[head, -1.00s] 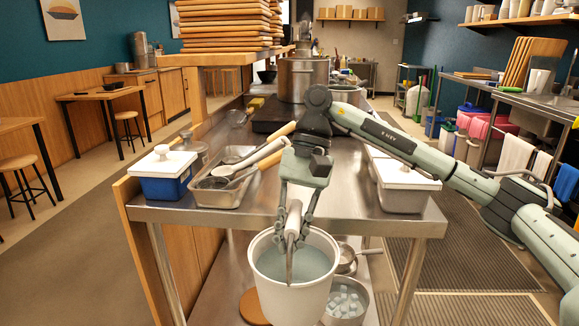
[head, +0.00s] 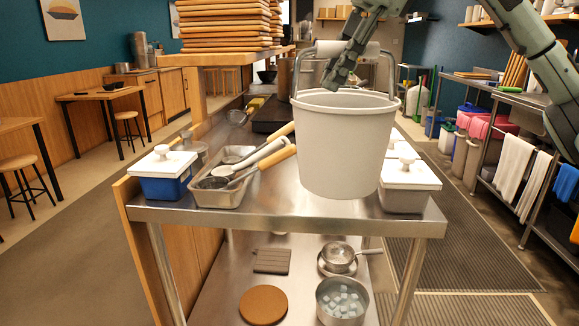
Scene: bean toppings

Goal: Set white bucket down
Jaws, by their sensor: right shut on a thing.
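The white bucket (head: 346,150) hangs upright by its raised metal handle (head: 393,75), in front of or over the right part of the steel table (head: 270,207). I cannot tell whether its bottom touches the tabletop. My right gripper (head: 342,66) is above the bucket's rim, shut on the handle's grip. Its arm comes down from the top right. The bucket's inside is mostly hidden by its front wall. My left gripper is not in view.
A blue box with a white lid (head: 162,185) and a tray of ladles (head: 218,192) stand left on the table. A white-lidded steel container (head: 409,198) stands right. The lower shelf holds a pot of ice cubes (head: 342,302), a small pan (head: 338,256) and a brown disc (head: 263,306).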

